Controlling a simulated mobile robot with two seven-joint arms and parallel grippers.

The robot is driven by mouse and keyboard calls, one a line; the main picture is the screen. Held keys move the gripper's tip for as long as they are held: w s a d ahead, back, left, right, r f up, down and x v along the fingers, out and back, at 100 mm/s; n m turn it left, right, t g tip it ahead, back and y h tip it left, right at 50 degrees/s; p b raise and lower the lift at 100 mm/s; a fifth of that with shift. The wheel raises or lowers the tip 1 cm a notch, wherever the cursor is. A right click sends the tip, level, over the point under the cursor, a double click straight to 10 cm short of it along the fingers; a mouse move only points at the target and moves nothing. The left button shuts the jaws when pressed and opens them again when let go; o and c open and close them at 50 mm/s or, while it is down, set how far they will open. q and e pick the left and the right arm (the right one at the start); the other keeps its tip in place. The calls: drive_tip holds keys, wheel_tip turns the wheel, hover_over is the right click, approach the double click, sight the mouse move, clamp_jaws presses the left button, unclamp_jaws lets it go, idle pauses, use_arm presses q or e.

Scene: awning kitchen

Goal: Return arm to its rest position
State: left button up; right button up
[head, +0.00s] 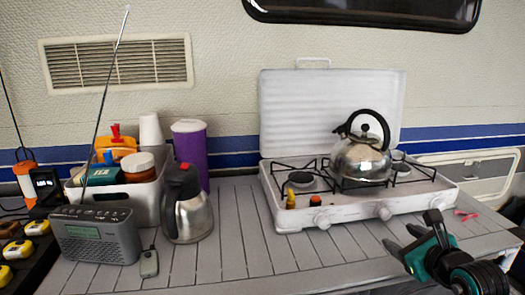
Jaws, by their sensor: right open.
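My right gripper (412,236) is at the lower right, over the front right part of the table. It is open, with nothing between its dark fingers, and stands apart from the stove. My left gripper does not show.
The grey slatted table (240,240) bears a white stove (300,215) with a steel kettle (362,160). At left stand a radio (97,235) with a long antenna, a steel jug (187,210), a purple cup (190,150) and a filled bin (150,200). The table's front middle is clear.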

drive_tip(key=s+a+f+m+t+y+p, duration=0.1)
drive_tip(key=s+a+m+t+y, duration=0.15)
drive_tip(key=a+m, duration=0.45)
drive_tip(key=s+a+m+t+y+p, duration=0.1)
drive_tip(key=s+a+m+y+p, duration=0.1)
drive_tip(key=s+a+m+y, duration=0.35)
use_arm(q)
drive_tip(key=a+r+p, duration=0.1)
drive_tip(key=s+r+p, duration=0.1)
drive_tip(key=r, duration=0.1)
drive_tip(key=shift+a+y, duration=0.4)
use_arm(e)
drive_tip(key=s+a+f+m+g+h, duration=0.2)
drive_tip(key=s+f+m, duration=0.4)
drive_tip(key=m, duration=0.7)
drive_tip(key=s+a+f+m+g+h, duration=0.3)
drive_tip(key=s+f+m, duration=0.4)
drive_tip(key=f+m, duration=0.3)
drive_tip(key=m+g, duration=0.1)
drive_tip(key=m, duration=0.2)
drive_tip(key=shift+a+g+h, duration=0.2)
drive_tip(key=shift+g+h, duration=0.15)
drive_tip(key=shift+h, duration=0.05)
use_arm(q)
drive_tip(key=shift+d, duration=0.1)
use_arm(e)
drive_tip(key=shift+r, duration=0.1)
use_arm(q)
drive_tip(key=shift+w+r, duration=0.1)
